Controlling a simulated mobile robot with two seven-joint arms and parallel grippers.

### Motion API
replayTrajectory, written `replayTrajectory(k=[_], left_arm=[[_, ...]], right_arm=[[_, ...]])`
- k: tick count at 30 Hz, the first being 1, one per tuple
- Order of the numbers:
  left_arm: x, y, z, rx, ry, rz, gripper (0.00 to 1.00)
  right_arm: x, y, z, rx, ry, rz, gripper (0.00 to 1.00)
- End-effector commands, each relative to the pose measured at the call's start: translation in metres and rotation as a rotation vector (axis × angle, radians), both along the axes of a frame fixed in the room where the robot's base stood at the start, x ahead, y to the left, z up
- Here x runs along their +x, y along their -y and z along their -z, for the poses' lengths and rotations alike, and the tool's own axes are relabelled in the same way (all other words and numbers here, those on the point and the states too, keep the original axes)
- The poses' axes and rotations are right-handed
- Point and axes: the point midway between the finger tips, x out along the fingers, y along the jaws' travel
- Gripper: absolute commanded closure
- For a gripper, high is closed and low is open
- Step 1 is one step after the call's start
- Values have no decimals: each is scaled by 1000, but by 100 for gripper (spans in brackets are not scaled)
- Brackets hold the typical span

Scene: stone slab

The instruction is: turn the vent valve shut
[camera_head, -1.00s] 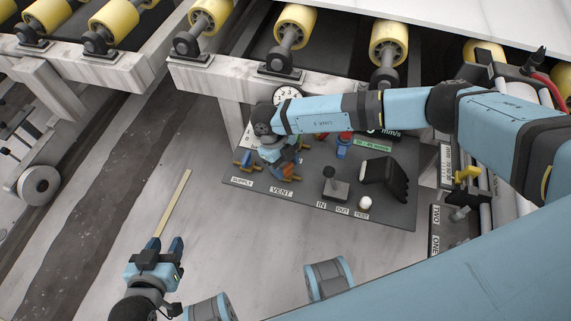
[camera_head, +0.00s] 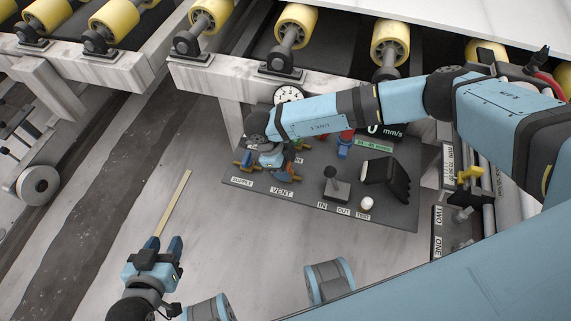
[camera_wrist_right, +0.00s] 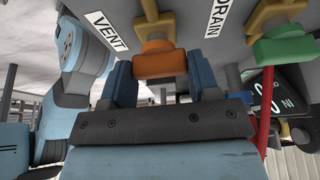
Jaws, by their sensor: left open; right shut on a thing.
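The vent valve's orange handle (camera_wrist_right: 160,60) sits between the two blue fingers of my right gripper (camera_wrist_right: 162,88) in the right wrist view, with the fingers shut on it. The VENT label (camera_wrist_right: 107,31) is beside it to the left. In the head view my right gripper (camera_head: 272,163) points down at the panel behind the VENT label (camera_head: 281,191), and my wrist hides much of the valve. My left gripper (camera_head: 163,244) is open at the lower left, at the near end of a thin wooden strip (camera_head: 174,205).
A green handle (camera_wrist_right: 286,48) is right of the DRAIN label (camera_wrist_right: 214,22). Yellow rollers line the back.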

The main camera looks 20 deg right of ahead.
Motion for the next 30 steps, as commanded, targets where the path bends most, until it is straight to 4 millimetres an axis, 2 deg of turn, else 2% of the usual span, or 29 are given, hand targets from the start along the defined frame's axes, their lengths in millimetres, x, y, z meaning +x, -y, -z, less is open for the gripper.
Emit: replayTrajectory(k=[8, 9, 12, 23, 26, 30], left_arm=[[-1, 0, 3, 2, -6, 0, 57], [-1, 0, 4, 2, -7, 1, 57], [-1, 0, 4, 4, -7, 0, 57], [-1, 0, 3, 3, -6, 0, 57], [0, -1, 0, 5, -6, 0, 57], [-1, -1, -3, 9, -7, -1, 57]], right_arm=[[0, 0, 0, 0, 0, -2, 68], [0, 0, 0, 0, 0, -2, 42], [0, 0, 0, 0, 0, -2, 19], [1, -2, -5, 1, 1, -1, 19], [4, -6, -18, 0, 1, -3, 19], [11, -16, -45, 1, 3, -3, 19]])
